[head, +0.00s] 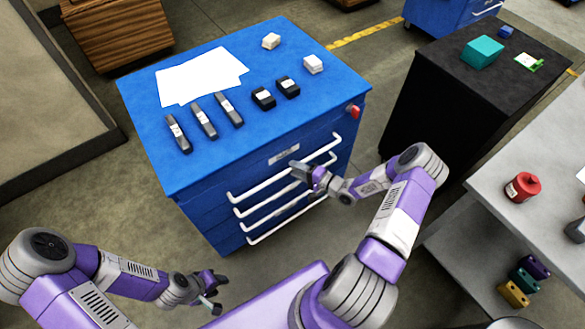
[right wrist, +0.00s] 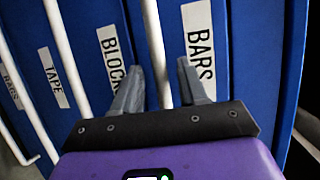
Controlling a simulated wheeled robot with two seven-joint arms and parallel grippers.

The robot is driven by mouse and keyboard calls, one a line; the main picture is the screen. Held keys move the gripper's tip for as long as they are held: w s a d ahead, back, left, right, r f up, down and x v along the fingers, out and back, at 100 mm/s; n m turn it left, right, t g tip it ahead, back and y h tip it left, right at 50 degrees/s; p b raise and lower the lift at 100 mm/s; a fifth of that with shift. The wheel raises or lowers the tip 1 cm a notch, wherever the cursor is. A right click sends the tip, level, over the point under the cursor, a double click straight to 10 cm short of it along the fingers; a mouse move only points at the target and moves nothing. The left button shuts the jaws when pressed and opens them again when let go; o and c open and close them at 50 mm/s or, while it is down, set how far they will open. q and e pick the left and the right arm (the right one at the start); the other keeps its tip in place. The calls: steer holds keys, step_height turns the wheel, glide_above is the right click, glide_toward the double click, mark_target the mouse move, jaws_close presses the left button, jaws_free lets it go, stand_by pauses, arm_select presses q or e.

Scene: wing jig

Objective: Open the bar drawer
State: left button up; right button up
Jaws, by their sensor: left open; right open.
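The blue drawer cabinet (head: 190,208) stands in the middle of the head view with its drawers shut. The bar drawer's label, reading BARS (right wrist: 199,52), shows in the right wrist view. Its white handle (right wrist: 157,50) runs between the two fingers of my right gripper (right wrist: 160,82), beside the BARS label. The fingers are open, one on each side of the bar; I cannot tell whether they touch it. In the head view my right gripper (head: 302,170) is at the cabinet front by the top handle. My left gripper (head: 216,290) is open and empty, low and left of the cabinet.
Labels BLOCKS (right wrist: 115,55) and TAPE (right wrist: 53,77) mark lower drawers with white handles (right wrist: 68,50). Papers (head: 200,76), grey bars (head: 204,117) and black blocks (head: 264,98) lie on the cabinet top. A black cabinet (head: 430,95) and a grey table (head: 500,165) stand right.

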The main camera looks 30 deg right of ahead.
steer(key=shift+x, duration=1)
steer(key=shift+c, duration=0.3)
jaws_close()
